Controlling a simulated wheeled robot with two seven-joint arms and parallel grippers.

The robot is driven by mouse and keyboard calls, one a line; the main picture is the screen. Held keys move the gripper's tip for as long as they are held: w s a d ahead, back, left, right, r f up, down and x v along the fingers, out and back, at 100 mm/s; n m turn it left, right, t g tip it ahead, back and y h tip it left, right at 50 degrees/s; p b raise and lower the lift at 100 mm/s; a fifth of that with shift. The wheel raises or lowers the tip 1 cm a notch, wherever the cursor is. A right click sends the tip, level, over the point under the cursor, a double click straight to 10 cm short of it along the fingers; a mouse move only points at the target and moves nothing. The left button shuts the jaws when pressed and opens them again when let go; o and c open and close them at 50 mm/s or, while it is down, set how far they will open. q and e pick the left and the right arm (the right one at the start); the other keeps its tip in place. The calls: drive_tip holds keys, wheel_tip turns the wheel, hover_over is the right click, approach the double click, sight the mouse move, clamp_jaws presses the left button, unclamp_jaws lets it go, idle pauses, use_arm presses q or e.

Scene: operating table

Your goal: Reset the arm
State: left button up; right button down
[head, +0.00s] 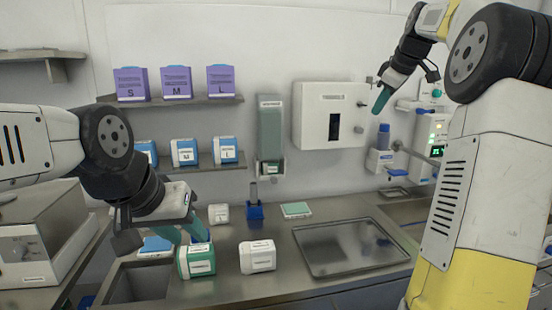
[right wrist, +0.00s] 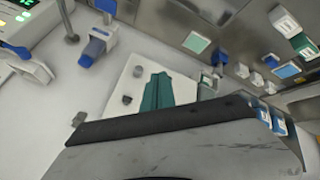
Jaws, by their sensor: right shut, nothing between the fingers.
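My left gripper (head: 191,234) reaches down from the left in the head view. Its two teal fingers are spread, just above and behind a green-and-white box (head: 197,262) on the steel counter. I cannot tell whether they touch the box. My right gripper (head: 379,107) is raised at the upper right, in front of the wall and beside a white wall cabinet (head: 312,128). Its teal fingers are together and empty. They also show in the right wrist view (right wrist: 158,90).
A white box (head: 257,257) and a smaller white box (head: 218,214) stand on the steel counter. A shallow metal tray (head: 326,268) lies to the right. Shelves hold purple boxes (head: 176,83) and blue-and-white boxes (head: 184,153). A green dispenser (head: 270,135) hangs on the wall.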

drive_tip(key=s+a+f+m, duration=0.2)
drive_tip(key=s+a, duration=0.5)
drive_tip(key=s, duration=0.1)
drive_tip(key=s+a+f+m, duration=0.2)
drive_tip(key=s+a+f, duration=0.1)
drive_tip(key=s+a, duration=0.4)
drive_tip(key=s+a+f+m, duration=0.2)
drive_tip(key=s+f, duration=0.4)
drive_tip(key=s, duration=0.3)
drive_tip(key=s+a+f+m, duration=0.2)
drive_tip(key=s+f+m, duration=0.1)
drive_tip(key=s+f, duration=0.3)
drive_tip(key=s, duration=0.2)
drive_tip(key=shift+s+a+f+y, duration=0.3)
drive_tip(key=shift+s+f+y, duration=0.05)
drive_tip(key=shift+f+y, duration=0.05)
